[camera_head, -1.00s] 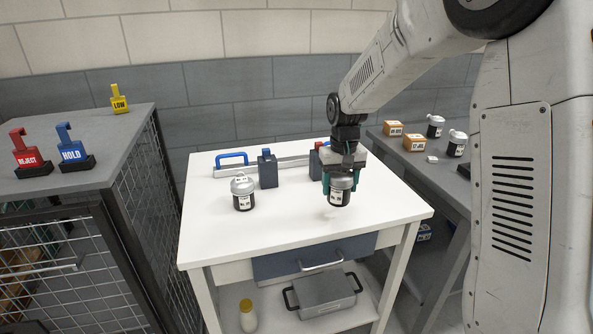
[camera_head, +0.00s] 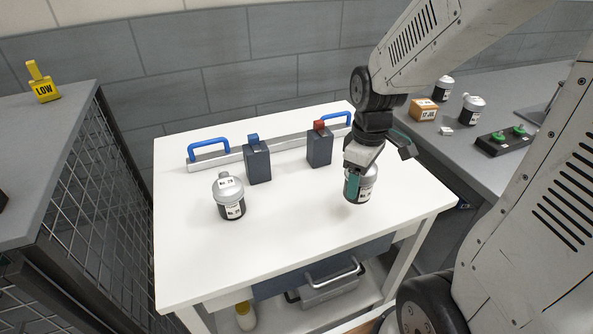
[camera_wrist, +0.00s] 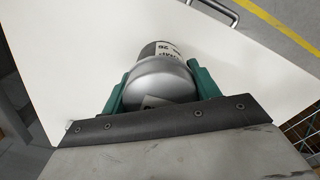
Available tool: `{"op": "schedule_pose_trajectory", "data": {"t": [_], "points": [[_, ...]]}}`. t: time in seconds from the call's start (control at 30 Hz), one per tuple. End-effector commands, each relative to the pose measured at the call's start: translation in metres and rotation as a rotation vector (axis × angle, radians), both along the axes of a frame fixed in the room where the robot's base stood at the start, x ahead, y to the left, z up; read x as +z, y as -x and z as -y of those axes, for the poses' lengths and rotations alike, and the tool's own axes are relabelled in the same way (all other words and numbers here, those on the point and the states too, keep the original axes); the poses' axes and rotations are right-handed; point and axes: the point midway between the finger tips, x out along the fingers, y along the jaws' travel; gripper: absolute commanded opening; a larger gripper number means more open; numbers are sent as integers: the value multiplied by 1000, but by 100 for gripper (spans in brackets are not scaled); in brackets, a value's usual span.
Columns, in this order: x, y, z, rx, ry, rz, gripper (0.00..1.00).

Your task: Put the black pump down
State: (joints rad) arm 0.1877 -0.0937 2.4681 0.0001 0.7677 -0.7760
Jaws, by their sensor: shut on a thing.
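A black pump (camera_head: 362,192) with a silver top and a white label is at the right part of the white table, between the teal fingers of my gripper (camera_head: 359,186). My gripper is shut on it from above. The pump also shows in the wrist view (camera_wrist: 160,75), its silver top nearest the camera and its black end farther off, over the white tabletop (camera_wrist: 80,55). It looks upright and close to the tabletop; I cannot tell whether it touches. A second black pump with a silver top (camera_head: 229,196) stands at the left of the table.
A blue-topped dark block (camera_head: 257,162) and a red-topped one (camera_head: 319,147) stand behind, before a rail with blue handles (camera_head: 208,149). The middle and front of the white table (camera_head: 290,235) are clear. The right bench (camera_head: 480,165) holds more canisters and a box.

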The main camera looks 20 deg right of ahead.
Motion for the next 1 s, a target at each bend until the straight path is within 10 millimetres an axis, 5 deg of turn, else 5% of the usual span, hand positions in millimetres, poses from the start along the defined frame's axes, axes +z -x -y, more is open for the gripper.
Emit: {"op": "schedule_pose_trajectory", "data": {"t": [0.5, 1.0], "points": [[-11, -80, -88, 2, 0, 1, 19], [-47, -85, -94, 1, 0, 0, 19]]}}
